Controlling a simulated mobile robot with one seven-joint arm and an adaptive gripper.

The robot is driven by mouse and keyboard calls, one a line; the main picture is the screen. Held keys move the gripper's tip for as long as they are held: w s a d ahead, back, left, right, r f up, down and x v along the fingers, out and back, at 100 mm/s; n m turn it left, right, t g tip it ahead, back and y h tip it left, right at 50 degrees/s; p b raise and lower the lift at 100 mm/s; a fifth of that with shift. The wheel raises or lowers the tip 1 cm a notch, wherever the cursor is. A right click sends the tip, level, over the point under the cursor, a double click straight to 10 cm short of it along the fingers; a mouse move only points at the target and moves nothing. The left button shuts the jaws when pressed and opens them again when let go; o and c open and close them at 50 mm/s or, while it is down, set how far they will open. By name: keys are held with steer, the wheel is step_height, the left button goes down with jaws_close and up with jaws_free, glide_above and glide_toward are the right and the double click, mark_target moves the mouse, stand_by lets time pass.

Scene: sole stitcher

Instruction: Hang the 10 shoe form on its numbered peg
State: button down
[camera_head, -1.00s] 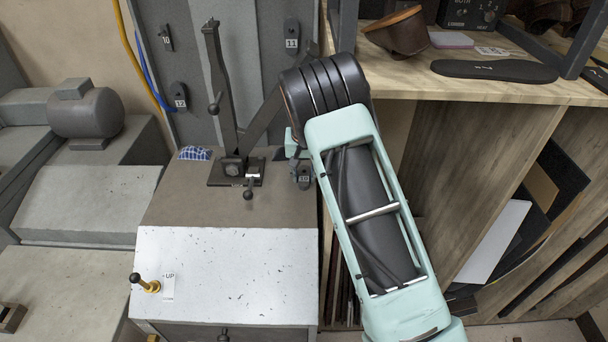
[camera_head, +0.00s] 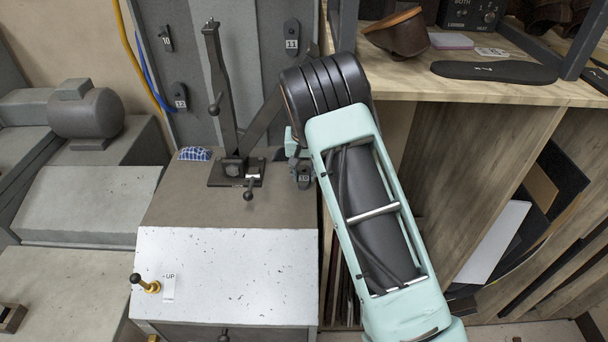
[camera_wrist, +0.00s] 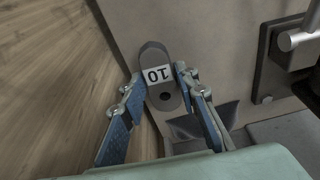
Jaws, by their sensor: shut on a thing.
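The 10 shoe form (camera_head: 303,174) is a small dark grey sole shape with a white label reading 10. It is at the right edge of the brown bench top; I cannot tell whether it touches the surface. In the wrist view the form (camera_wrist: 162,98) is between the two fingertips of my gripper (camera_wrist: 159,79), which is shut on its sides. In the head view my arm hides most of the gripper. The peg marked 10 (camera_head: 166,39) is on the grey back panel at the upper left, with no form on it.
The 11 form (camera_head: 291,36) and 12 form (camera_head: 180,96) hang on the panel. A lever stand (camera_head: 235,170) stands left of my gripper. A wooden shelf (camera_head: 480,88) with shoe parts is at the right. The white front surface (camera_head: 230,270) is mostly clear.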

steer(key=shift+r+p, duration=0.85)
steer(key=shift+r, duration=0.95)
steer(key=shift+s+r, duration=0.15)
steer(key=shift+r, duration=0.25)
steer(key=s+r+p, duration=0.2)
steer(key=s+r, duration=0.2)
steer(key=r, duration=0.1)
steer(key=shift+s+r+p, duration=0.15)
steer(key=shift+s+p, duration=0.15)
steer(key=shift+p, duration=0.05)
